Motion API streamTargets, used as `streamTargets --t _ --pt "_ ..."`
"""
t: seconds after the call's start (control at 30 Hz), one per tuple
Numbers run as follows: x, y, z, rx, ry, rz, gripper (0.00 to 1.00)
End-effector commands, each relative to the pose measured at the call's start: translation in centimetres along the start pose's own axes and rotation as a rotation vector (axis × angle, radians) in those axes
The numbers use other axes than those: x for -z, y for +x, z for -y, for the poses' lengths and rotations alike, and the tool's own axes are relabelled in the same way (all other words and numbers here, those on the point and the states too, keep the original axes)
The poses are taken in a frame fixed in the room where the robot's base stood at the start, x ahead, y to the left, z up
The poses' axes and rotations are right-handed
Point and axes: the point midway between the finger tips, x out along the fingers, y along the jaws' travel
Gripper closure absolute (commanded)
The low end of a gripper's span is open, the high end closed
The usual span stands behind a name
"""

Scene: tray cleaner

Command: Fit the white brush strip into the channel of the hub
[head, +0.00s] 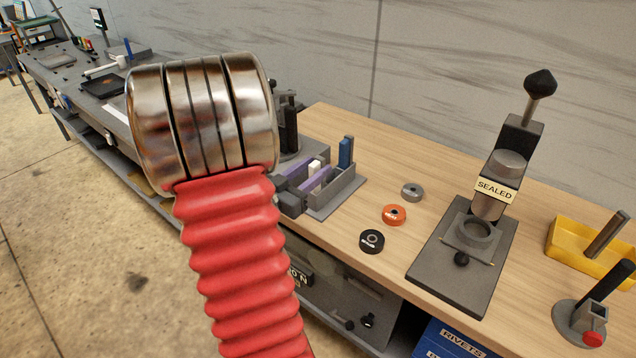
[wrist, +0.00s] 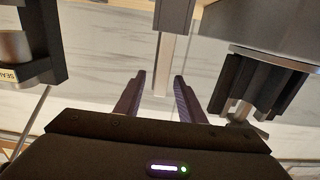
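The white brush strip (head: 315,166) stands in a grey holder (head: 345,190) on the bench in the head view. My gripper (head: 322,168) is at the holder, its purple fingers on either side of the strip. In the wrist view the pale strip (wrist: 165,65) runs down between the fingertips of my gripper (wrist: 159,78), with a gap visible on each side. The gripper is open. What I take for the hub (head: 290,125) is a dark upright form partly hidden behind my arm; it also shows in the wrist view (wrist: 255,85) with black strips around it.
A blue block (head: 345,153) stands in the same holder. Grey (head: 412,192), orange (head: 394,215) and black (head: 372,241) rings lie to the right. A press marked SEALED (head: 495,190) and a yellow bin (head: 575,250) stand farther right. My red arm blocks the left middle.

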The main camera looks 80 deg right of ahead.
Motion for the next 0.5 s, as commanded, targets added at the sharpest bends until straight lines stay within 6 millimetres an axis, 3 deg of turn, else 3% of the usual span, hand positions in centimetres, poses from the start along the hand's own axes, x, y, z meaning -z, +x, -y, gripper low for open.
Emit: streamTargets --t 0.2,0.5 --pt "0.0 1.9 -0.1 -0.001 0.0 0.001 0.64" --pt "0.0 2.0 0.0 0.001 0.0 0.0 0.64"
